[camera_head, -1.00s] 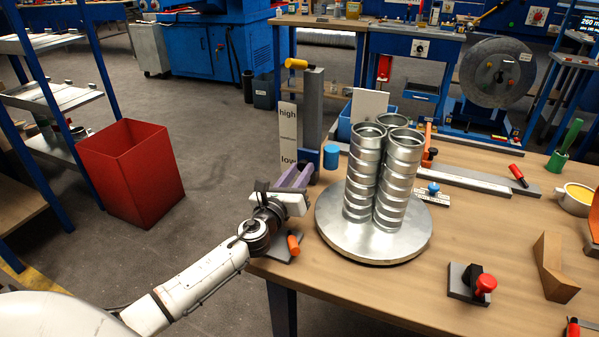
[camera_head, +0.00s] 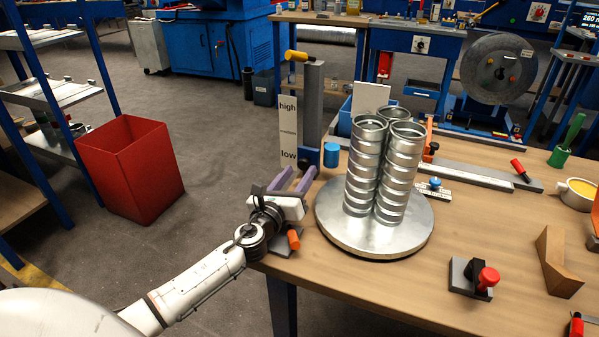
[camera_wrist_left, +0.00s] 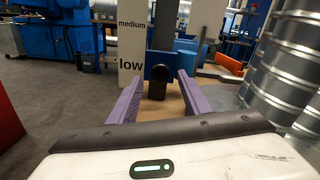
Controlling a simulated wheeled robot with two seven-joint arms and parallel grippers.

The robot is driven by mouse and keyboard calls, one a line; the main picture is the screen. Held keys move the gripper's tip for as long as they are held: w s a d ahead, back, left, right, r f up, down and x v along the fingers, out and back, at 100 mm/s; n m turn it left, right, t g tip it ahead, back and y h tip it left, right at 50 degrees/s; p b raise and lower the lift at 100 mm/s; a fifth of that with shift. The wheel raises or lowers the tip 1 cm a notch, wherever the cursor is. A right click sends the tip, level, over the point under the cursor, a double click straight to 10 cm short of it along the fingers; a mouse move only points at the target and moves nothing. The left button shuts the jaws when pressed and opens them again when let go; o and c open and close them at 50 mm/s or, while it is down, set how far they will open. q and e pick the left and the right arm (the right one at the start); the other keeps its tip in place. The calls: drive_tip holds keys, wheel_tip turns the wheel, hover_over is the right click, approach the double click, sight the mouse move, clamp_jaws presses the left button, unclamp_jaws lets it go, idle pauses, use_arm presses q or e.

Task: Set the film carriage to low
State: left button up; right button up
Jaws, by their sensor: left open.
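The grey upright post (camera_head: 314,105) stands at the table's far left corner, beside a white scale board (camera_head: 288,115) marked high, medium and low. A dark knob (camera_head: 306,157) sits low on the post, level with the word low; it looks like the film carriage's handle. In the left wrist view the black knob (camera_wrist_left: 157,82) shows in front of a blue block (camera_wrist_left: 159,62), beside low. My left gripper (camera_head: 293,177) is open just in front of the knob, its purple fingers either side of the knob's line. Contact is not visible. My right gripper is out of view.
A round metal plate (camera_head: 330,232) with spiral duct tubes (camera_head: 364,165) stands close right of my left gripper. A blue cylinder (camera_head: 331,155) is beside the post. An orange-handled tool (camera_head: 293,239) lies below my wrist. A red bin (camera_head: 130,170) stands on the floor at left.

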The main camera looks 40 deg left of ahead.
use_arm(q)
drive_tip(key=v, duration=0.9)
